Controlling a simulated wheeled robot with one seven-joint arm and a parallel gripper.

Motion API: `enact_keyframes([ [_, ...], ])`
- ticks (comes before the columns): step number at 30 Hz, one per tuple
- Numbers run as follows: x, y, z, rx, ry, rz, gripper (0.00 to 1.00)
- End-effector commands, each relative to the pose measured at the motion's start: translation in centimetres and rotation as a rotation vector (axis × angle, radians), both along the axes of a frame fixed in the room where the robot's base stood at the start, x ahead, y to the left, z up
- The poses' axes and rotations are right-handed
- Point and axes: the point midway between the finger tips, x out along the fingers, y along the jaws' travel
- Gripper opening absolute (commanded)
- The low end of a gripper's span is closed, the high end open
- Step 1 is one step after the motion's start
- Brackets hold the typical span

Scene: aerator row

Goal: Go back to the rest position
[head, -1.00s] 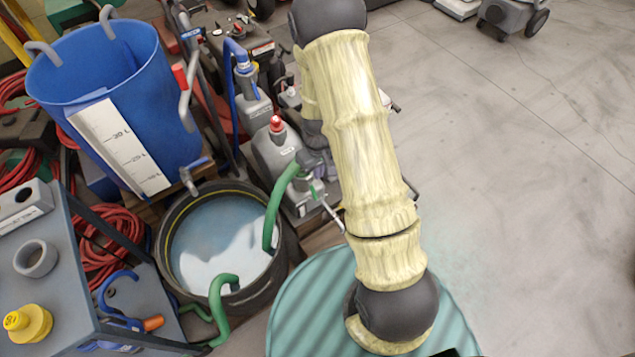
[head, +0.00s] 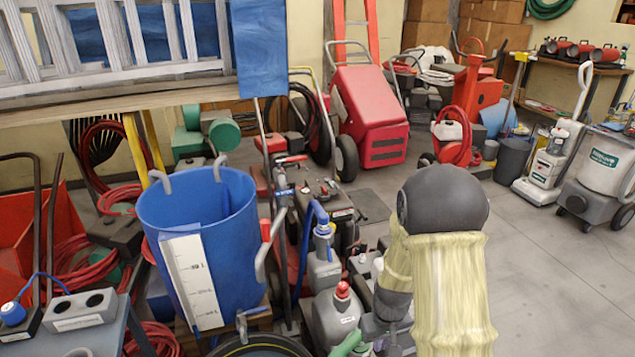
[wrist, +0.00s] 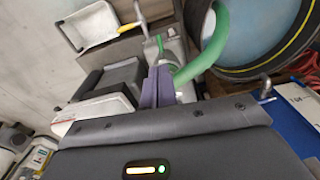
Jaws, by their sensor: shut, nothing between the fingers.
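My gripper shows in the wrist view as two purple-grey fingers (wrist: 156,87), closed together with nothing between them. They point toward the grey pump body (wrist: 177,50) and green hose (wrist: 213,45); I cannot tell whether they touch anything. In the head view my covered arm stands at the lower right, and the gripper end is hidden behind or beside it. A grey jug with a red cap (head: 342,290) and the green hose (head: 345,345) are just left of the arm.
A blue bucket (head: 205,235) with a level scale stands at left. The black-rimmed tub (head: 260,345) is at the bottom edge. A red wheeled machine (head: 370,115) and a grey extractor (head: 600,175) stand farther back. Floor at the right (head: 545,260) is clear.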

Motion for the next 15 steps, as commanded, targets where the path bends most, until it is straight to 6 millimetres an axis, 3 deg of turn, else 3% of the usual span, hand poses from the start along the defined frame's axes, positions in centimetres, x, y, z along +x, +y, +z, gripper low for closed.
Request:
enact_keyframes([
  [1,-0.5,0.1,1.7,0.004,-0.018,-0.018,0.00],
  [6,-2.8,0.2,6.3,0.013,-0.061,-0.077,0.00],
  [15,-7.4,0.3,12.1,0.019,-0.129,-0.170,0.00],
])
